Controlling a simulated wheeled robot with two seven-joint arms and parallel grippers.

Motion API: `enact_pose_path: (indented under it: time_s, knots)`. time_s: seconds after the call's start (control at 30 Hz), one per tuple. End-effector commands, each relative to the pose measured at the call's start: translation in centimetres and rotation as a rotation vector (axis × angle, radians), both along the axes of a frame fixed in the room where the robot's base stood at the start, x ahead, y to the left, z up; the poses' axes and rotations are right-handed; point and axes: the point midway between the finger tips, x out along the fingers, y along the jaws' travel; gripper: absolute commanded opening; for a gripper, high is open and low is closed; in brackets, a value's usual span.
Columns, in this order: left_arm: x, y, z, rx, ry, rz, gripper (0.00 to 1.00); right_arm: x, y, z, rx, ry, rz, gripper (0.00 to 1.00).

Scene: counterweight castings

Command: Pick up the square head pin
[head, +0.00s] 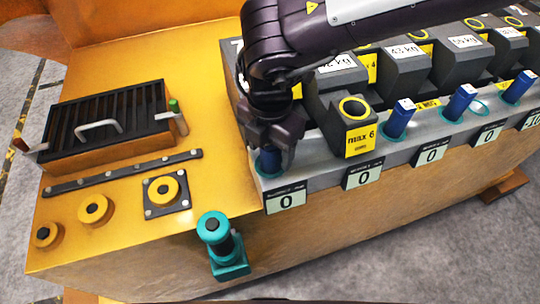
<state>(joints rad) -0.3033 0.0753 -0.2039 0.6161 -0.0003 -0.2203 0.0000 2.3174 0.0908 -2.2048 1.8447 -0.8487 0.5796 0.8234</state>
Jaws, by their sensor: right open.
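Several blue pins stand in a row along the front ledge of the grey weight rack. The leftmost blue pin (268,161) is under my right gripper (272,146), and its head is hidden by the gripper. My right gripper is open and points down, with its fingers beside that pin's upper part; I cannot tell whether they touch it. My left gripper is not in view.
Dark weight blocks (405,72) with kg labels fill the rack behind the pins. A block marked max 6 (359,138) juts out right of my gripper. A slatted black box (105,125) and yellow knobs (94,208) are at left.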

Motion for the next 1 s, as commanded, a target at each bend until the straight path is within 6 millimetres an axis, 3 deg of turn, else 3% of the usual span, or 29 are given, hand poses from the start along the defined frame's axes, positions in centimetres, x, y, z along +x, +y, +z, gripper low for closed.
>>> enact_pose_path:
  time_s: [0.17, 0.67, 1.0]
  knots:
    - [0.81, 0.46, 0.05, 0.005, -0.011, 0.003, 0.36, 0.01, 0.0, -0.04, 0.0, 0.0, 0.0, 0.63]
    - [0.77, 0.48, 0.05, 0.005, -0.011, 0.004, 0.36, 0.03, 0.0, 0.01, 0.0, -0.001, 0.0, 0.0]
    - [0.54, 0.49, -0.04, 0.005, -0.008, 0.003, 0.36, 0.12, 0.06, 0.42, 0.002, -0.004, 0.0, 0.0]
